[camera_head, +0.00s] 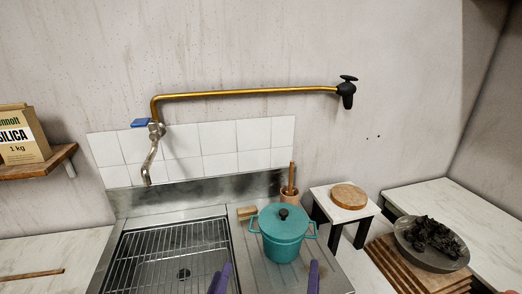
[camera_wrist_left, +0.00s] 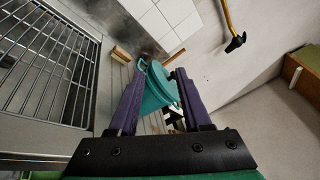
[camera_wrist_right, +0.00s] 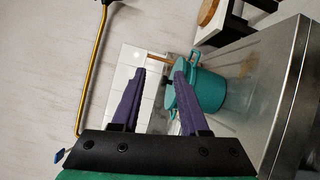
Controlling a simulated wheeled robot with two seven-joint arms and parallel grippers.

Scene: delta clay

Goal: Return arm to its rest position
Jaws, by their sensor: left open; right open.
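My left gripper (camera_head: 220,279) shows at the bottom of the head view, in front of the drainboard and left of the teal pot. Its purple fingers are apart and empty in the left wrist view (camera_wrist_left: 160,75). My right gripper (camera_head: 313,277) shows at the bottom of the head view, just right of and below the pot. Its fingers are apart and empty in the right wrist view (camera_wrist_right: 160,73). The lidded teal pot (camera_head: 283,238) stands upright on the drainboard. Neither gripper holds it. Most of both arms is hidden.
The sink with its wire rack (camera_head: 170,255) is at left, under the steel tap (camera_head: 150,160). A brass pipe (camera_head: 245,92) runs along the wall. A small white stand (camera_head: 330,207) with a wooden round (camera_head: 349,196) and a dark bowl (camera_head: 410,250) are at right.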

